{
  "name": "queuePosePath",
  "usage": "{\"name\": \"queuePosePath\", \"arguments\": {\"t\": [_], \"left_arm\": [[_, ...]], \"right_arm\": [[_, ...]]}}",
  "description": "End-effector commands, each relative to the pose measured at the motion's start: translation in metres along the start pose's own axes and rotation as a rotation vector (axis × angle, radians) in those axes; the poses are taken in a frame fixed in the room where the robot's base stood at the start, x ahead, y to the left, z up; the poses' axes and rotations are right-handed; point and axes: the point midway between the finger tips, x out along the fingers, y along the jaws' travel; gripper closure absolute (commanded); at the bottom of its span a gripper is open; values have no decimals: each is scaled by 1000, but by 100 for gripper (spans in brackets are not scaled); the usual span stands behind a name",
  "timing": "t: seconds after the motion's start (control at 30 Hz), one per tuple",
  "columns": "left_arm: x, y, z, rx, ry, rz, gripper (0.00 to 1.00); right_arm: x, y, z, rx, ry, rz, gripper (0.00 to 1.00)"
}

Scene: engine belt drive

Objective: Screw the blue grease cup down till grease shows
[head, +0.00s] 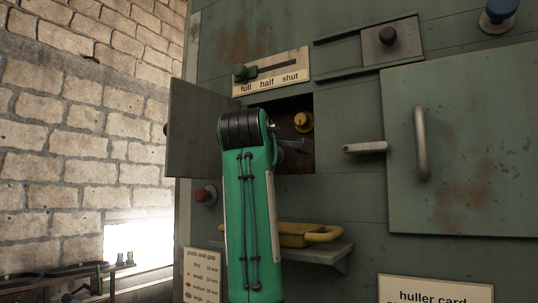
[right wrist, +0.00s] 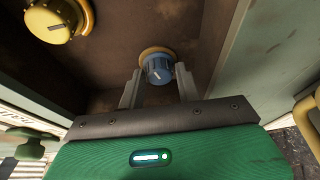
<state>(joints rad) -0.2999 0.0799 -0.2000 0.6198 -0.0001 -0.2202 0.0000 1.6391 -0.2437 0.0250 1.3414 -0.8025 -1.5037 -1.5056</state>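The blue grease cup (right wrist: 158,68) shows in the right wrist view inside the open compartment, with a yellow-brown ring at its base. I cannot tell whether this ring is grease or a collar. The fingers of my right gripper (right wrist: 158,80) stand on either side of the cup, with a small gap seeming to show at each side. In the head view my right gripper (head: 290,143) reaches into the compartment, and my green arm hides the cup. My left gripper is not in view.
A yellow knob (right wrist: 58,18) sits beside the cup, also seen in the head view (head: 303,121). The open compartment door (head: 195,130) stands at left.

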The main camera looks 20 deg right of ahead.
Motion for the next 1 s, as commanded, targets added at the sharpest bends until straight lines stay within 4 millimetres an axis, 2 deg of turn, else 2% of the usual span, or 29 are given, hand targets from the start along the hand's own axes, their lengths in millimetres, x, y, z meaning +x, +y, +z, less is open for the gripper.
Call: {"name": "queuePosePath", "arguments": {"t": [0.03,0.07,0.33,0.47,0.57,1.0], "left_arm": [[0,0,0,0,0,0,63],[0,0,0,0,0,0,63],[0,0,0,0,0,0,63],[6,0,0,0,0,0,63],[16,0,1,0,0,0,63],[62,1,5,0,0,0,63]], "right_arm": [[0,0,0,0,0,0,55],[0,0,0,0,0,0,51],[-1,0,0,-1,0,2,51],[-8,-2,0,-1,0,2,51],[-21,-3,0,-1,0,4,51],[-114,-4,0,0,1,4,51]]}}
